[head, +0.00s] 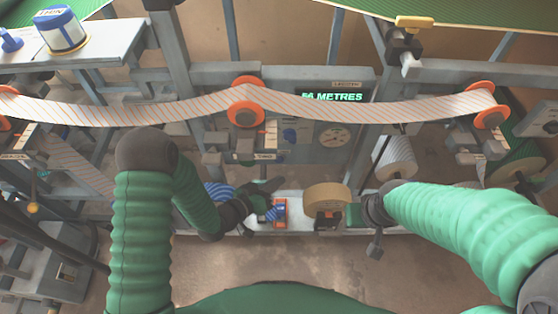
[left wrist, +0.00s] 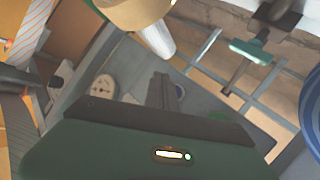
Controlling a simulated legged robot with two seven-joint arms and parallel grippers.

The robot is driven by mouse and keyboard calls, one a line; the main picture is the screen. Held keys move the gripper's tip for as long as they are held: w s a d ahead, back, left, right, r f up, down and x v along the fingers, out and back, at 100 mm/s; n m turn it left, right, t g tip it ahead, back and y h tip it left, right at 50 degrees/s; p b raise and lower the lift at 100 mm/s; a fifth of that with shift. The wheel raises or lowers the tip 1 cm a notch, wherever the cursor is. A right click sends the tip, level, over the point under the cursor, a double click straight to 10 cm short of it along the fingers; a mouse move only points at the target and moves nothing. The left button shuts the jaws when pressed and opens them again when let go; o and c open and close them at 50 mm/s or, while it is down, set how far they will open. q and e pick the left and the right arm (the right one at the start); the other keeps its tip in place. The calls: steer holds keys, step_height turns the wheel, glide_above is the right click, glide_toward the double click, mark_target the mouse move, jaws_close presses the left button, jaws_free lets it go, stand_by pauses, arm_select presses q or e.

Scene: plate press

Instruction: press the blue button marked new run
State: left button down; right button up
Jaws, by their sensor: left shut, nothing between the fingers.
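The grey control panel (head: 350,150) stands behind the shelf, with a lit display reading 56 METRES and a round gauge (head: 335,135). A small blue spot (head: 290,134) on the panel may be the blue button; its marking is too small to read. My left gripper (head: 272,186) is shut and empty, low in front of the panel and left of the orange block.
An orange-striped web (head: 150,112) runs over orange-flanged rollers (head: 246,102) above. On the white shelf are an orange block (head: 280,212), a tan roll (head: 328,198) and a blue-striped roll (head: 218,192). A white roll (head: 396,158) stands behind my right arm.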

mark_target(279, 159)
arm_select(q)
steer(key=w, duration=0.3)
steer(key=shift+w, duration=0.4)
steer(key=shift+w, duration=0.1)
stand_by(1.6)
steer(key=shift+w+r, duration=0.1)
steer(key=shift+w, duration=0.15)
steer(key=shift+w, duration=0.4)
stand_by(0.5)
stand_by(0.4)
steer(key=shift+s+p, duration=0.3)
steer(key=shift+s, duration=0.5)
